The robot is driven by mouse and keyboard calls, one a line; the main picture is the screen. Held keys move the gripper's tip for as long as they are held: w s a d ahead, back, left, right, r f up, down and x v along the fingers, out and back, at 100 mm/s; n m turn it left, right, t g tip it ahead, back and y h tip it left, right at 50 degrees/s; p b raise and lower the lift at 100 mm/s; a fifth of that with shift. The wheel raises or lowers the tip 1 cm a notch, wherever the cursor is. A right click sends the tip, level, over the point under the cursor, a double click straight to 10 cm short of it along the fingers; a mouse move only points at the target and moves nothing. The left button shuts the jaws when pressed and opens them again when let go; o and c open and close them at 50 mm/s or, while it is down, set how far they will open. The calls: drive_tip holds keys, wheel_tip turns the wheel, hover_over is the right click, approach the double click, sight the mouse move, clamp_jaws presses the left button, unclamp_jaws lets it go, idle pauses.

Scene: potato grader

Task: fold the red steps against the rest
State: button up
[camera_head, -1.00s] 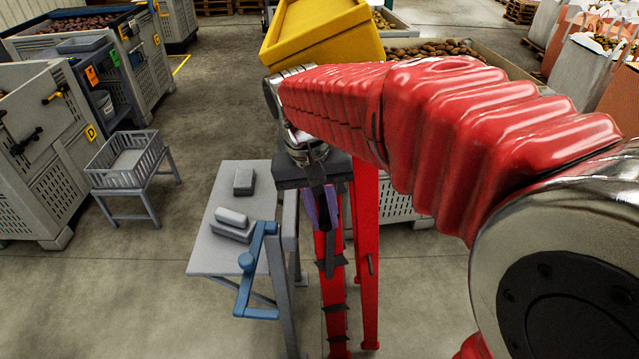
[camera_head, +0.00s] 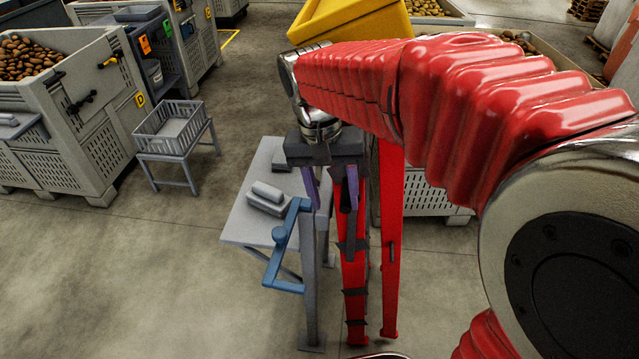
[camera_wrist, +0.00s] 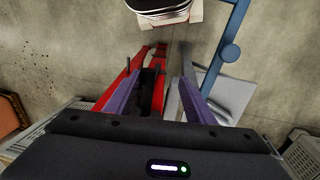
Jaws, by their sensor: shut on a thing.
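The red steps (camera_head: 354,280) stand upright on the floor, with dark treads on the front frame and a red rear leg (camera_head: 392,230) apart from it to the right. They also show in the wrist view (camera_wrist: 133,68). My gripper (camera_head: 331,205) is at their upper part, shut on the red steps; its purple fingers (camera_wrist: 157,100) lie either side of a dark and red part. The exact contact is hidden. A grey post (camera_head: 310,290) with a blue bracket (camera_head: 282,262) stands just left of the steps; I cannot tell whether this is the rest.
A grey table (camera_head: 240,225) with grey blocks stands behind the post. A grey basket stand (camera_head: 173,145) and large potato crates (camera_head: 85,150) are at left. A yellow hopper (camera_head: 350,22) is behind my arm. The floor at front left is clear.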

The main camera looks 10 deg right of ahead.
drive_tip(key=shift+a+r, duration=0.1)
drive_tip(key=shift+a, duration=0.1)
wheel_tip(320, 180, up, 13)
drive_tip(key=a, duration=0.1)
drive_tip(key=shift+w+a+r, duration=0.2)
drive_tip(key=shift+w+a, duration=0.1)
drive_tip(key=shift+a, duration=0.1)
idle(0.3)
drive_tip(key=s+d+f+n+t, duration=0.1)
drive_tip(key=s+f, duration=0.1)
drive_tip(key=f, duration=0.1)
drive_tip(key=s+d+f+n+t+y, duration=0.1)
drive_tip(key=s+f+n, duration=0.1)
drive_tip(key=f, duration=0.2)
drive_tip(key=s+d+f+n+t+y, duration=0.1)
drive_tip(key=s+f+t, duration=0.1)
drive_tip(key=s+f, duration=0.1)
drive_tip(key=shift+s+d+f+n, duration=0.1)
drive_tip(key=shift+d+f+n, duration=0.15)
drive_tip(key=shift+f, duration=0.2)
drive_tip(key=s+d+m+t, duration=0.1)
drive_tip(key=s+d+t, duration=0.1)
drive_tip(key=s, duration=0.4)
drive_tip(key=shift+d+f, duration=0.4)
drive_tip(key=shift+d, duration=0.35)
